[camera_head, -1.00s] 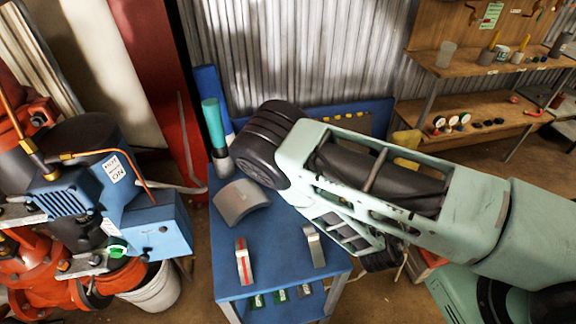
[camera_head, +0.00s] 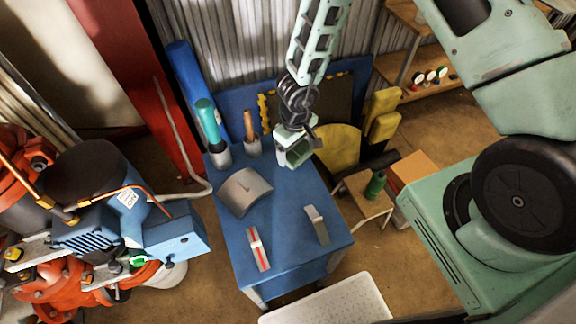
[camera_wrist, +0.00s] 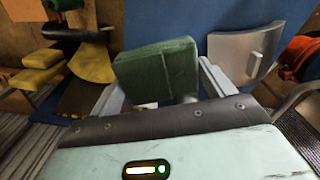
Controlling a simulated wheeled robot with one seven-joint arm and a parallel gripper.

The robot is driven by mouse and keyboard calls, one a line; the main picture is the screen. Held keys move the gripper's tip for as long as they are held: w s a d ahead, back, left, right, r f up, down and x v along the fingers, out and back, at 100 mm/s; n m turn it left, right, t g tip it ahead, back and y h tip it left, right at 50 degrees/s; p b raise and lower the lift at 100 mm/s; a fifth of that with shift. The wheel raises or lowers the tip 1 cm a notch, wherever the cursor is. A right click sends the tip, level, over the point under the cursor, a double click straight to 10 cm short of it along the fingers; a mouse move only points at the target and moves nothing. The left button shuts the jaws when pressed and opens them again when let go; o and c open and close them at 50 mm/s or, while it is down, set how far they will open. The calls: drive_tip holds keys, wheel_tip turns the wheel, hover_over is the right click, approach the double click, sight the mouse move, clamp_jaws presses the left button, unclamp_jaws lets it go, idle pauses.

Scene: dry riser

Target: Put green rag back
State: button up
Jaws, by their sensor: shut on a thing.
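The green rag (camera_wrist: 158,70) is a dark green, folded, block-like bundle in the wrist view. My gripper (camera_wrist: 160,92) is shut on it, with a pale finger on each side. In the head view my gripper (camera_head: 293,157) hangs over the back right part of the blue table (camera_head: 284,215). The rag is hard to make out from the gripper there. The gripper appears above the table top, and I cannot tell the exact gap.
On the table are a curved grey plate (camera_head: 244,192), a red-striped piece (camera_head: 258,250), a grey bracket (camera_head: 317,226) and holders with a teal-handled tool (camera_head: 208,124) and a wooden-handled tool (camera_head: 249,127). A yellow chair (camera_head: 338,148) stands right. Orange and blue machinery (camera_head: 95,235) is left.

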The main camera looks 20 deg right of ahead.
drive_tip(key=shift+w+a+f, duration=0.2)
drive_tip(key=shift+f, duration=0.15)
wheel_tip(320, 180, down, 9)
drive_tip(key=b, duration=0.4)
drive_tip(key=o, duration=1)
drive_tip(key=shift+c, duration=0.2)
drive_tip(key=shift+r, duration=0.1)
